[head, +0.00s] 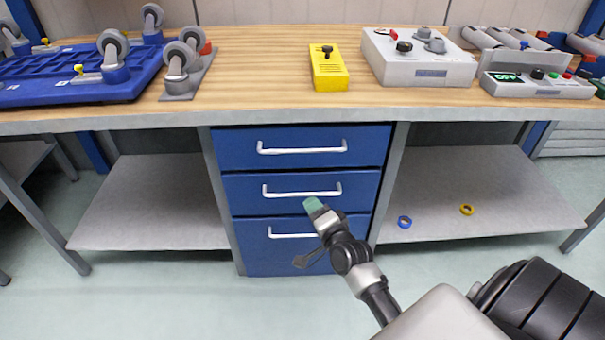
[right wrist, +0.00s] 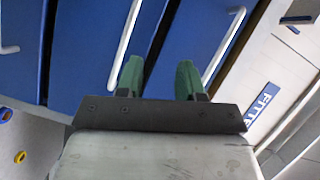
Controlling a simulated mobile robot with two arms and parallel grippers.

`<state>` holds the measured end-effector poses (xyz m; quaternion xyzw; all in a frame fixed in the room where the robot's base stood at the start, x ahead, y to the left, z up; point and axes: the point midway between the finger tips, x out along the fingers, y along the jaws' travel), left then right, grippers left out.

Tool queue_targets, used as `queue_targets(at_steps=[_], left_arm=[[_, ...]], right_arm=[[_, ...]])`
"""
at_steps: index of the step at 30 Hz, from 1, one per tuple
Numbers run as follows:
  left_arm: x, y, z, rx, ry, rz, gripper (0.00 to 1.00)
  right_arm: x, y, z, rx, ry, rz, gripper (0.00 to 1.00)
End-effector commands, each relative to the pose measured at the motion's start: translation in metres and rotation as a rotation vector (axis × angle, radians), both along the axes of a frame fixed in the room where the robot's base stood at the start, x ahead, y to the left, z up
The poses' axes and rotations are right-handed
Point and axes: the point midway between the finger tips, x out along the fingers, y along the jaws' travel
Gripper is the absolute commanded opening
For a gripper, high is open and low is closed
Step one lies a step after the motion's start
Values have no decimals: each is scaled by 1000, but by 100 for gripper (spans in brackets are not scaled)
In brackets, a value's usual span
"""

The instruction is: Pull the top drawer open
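The top drawer (head: 230,148) is the uppermost of the blue drawers under the workbench and looks closed. Its white bar handle (head: 302,150) runs across its front, with nothing on it. My right gripper (head: 313,205) is below that handle, in front of the lower part of the middle drawer (head: 240,190). In the right wrist view, turned sideways, its two green fingers (right wrist: 160,80) stand apart with nothing between them. The top drawer handle (right wrist: 222,45) shows right of the fingers, and the middle drawer handle (right wrist: 126,55) is beside the left finger. My left gripper is not in view.
A wooden-topped workbench (head: 260,70) overhangs the drawers. It carries a yellow box (head: 328,75), grey control boxes (head: 418,62) and a blue caster base (head: 70,88). Blue (head: 404,222) and yellow (head: 466,210) rings lie on the right lower shelf. Floor in front looks clear.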

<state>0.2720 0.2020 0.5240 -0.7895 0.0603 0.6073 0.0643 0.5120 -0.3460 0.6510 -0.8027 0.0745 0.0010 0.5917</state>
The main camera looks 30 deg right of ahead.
Motion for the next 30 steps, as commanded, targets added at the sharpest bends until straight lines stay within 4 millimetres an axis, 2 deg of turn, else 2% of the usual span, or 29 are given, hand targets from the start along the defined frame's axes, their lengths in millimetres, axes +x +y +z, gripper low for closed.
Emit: queue_targets(at_steps=[4, 6, 9, 14, 24, 30], left_arm=[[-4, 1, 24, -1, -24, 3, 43], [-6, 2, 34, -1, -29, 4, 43], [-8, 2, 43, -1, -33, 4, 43], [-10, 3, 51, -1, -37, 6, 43], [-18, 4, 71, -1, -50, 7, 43], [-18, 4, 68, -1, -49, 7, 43]], right_arm=[[2, -13, 50, 131, -198, -22, 37], [0, -17, 66, 167, -249, -24, 37], [0, -19, 79, 195, -287, -22, 37], [17, -22, 87, 201, -296, -22, 37], [78, -31, 96, 198, -294, -22, 37], [99, -34, 100, 198, -291, -22, 37]])
